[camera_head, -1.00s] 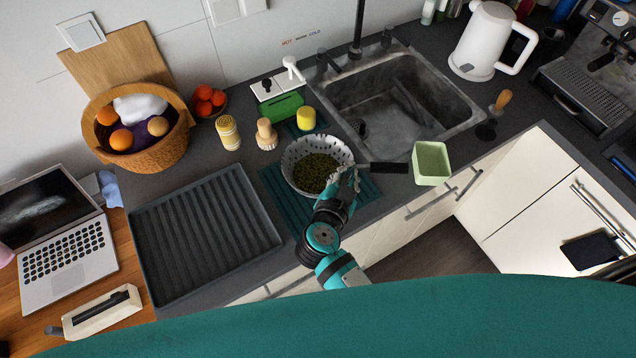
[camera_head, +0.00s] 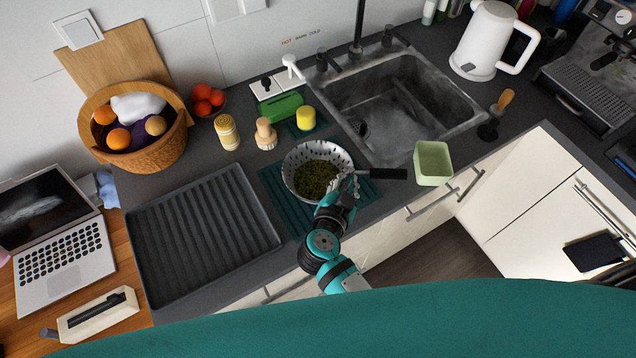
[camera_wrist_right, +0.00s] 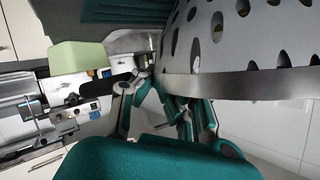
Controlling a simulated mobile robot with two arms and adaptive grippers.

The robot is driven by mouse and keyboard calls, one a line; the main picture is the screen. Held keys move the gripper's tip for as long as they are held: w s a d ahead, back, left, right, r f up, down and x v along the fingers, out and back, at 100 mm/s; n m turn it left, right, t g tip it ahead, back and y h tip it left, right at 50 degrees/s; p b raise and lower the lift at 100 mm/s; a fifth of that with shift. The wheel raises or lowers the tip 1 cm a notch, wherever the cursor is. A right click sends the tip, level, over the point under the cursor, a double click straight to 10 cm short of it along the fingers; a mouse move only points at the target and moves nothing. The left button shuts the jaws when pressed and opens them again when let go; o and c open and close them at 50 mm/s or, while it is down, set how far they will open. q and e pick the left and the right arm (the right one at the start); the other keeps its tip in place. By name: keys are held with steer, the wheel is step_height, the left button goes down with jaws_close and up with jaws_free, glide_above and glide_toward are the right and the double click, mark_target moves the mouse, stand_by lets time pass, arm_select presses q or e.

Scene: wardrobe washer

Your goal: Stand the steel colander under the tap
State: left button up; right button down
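The steel colander (camera_head: 290,174), a perforated bowl holding small green bits, is over the teal ribbed mat at the counter's front edge. Its holed wall and rim (camera_wrist_right: 240,86) fill the upper right of the right wrist view. My right gripper (camera_head: 346,186) is at its near right rim. In the wrist view, the fingers (camera_wrist_right: 160,92) are closed about the rim, one partly hidden behind it. The tap (camera_head: 358,28) rises behind the sink (camera_head: 400,98); its top is cut off by the frame. My left gripper is out of view.
A ribbed drain tray (camera_head: 200,235) lies left. The sink basin looks empty.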

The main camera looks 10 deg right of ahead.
steer(key=shift+f, duration=0.2)
steer(key=c, duration=1.1)
jaws_free()
steer(key=shift+f, duration=0.1)
steer(key=shift+s+a, duration=0.15)
steer(key=shift+s, duration=0.1)
steer(key=v, duration=0.7)
